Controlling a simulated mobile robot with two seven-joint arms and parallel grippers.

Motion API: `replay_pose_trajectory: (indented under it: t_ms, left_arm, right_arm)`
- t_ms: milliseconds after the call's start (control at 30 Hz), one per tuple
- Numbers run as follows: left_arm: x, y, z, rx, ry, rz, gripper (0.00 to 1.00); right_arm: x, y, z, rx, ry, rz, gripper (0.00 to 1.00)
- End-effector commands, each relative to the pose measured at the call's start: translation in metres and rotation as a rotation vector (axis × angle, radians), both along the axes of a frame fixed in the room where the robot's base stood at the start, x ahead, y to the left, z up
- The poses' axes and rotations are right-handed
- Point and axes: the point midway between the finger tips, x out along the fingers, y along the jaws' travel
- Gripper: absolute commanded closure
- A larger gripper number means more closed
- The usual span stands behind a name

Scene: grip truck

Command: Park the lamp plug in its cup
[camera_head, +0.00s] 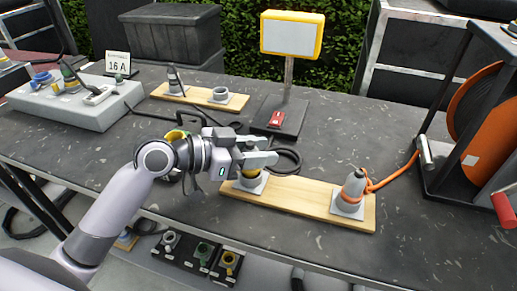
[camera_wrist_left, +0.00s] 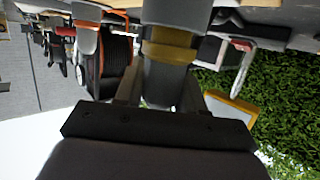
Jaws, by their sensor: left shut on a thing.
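The lamp plug, grey with a yellow band (camera_wrist_left: 170,48), is between my left gripper's fingers. In the head view my left gripper (camera_head: 262,158) is shut on the plug from the left. The plug's yellow lower part (camera_head: 250,171) is at the left cup (camera_head: 249,185) on the front wooden board (camera_head: 300,200). The plug looks upright, in or just over this cup; the fingers hide its top, and I cannot tell how deep it sits. The work lamp (camera_head: 292,36) has a yellow frame and stands on a dark base behind. My right gripper is not in view.
A grey plug with an orange band (camera_head: 353,188) stands in the board's right cup, its orange cable running to a cable reel (camera_head: 478,110). A black cable (camera_head: 288,160) loops behind my gripper. Another wooden board (camera_head: 200,96) and a socket box (camera_head: 75,110) are farther back.

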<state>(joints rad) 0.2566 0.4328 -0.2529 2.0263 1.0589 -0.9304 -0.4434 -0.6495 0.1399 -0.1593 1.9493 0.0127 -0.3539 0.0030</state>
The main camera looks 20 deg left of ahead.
Motion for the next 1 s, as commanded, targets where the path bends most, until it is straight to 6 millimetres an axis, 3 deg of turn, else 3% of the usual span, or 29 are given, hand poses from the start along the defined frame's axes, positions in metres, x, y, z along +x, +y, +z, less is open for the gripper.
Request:
replay_pose_trajectory:
  t_ms: [433, 467, 533, 733, 767, 800, 1000]
  left_arm:
    - [-0.0001, 0.0, -0.0089, 0.0, 0.0, 0.0, 0.95]
    - [-0.0001, 0.0, -0.0083, 0.0, 0.0, 0.0, 0.55]
    - [-0.0001, 0.0, -0.0079, 0.0, 0.0, 0.0, 0.32]
    - [-0.0001, 0.0, -0.0078, 0.0, 0.0, 0.0, 0.31]
    - [-0.0002, -0.0001, -0.0084, 0.001, 0.001, -0.001, 0.28]
    - [-0.0002, -0.0001, -0.0084, 0.001, 0.001, -0.001, 0.15]
    - [-0.0002, -0.0001, -0.0083, 0.001, 0.001, -0.001, 0.14]
  right_arm:
    - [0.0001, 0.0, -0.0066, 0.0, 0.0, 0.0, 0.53]
    - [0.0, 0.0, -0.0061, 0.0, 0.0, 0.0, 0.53]
    - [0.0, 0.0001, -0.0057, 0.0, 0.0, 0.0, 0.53]
    - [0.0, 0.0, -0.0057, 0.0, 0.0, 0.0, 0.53]
    - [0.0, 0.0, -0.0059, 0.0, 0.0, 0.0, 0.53]
    - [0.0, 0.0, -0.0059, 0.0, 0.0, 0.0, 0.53]
    - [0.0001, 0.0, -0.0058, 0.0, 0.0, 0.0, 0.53]
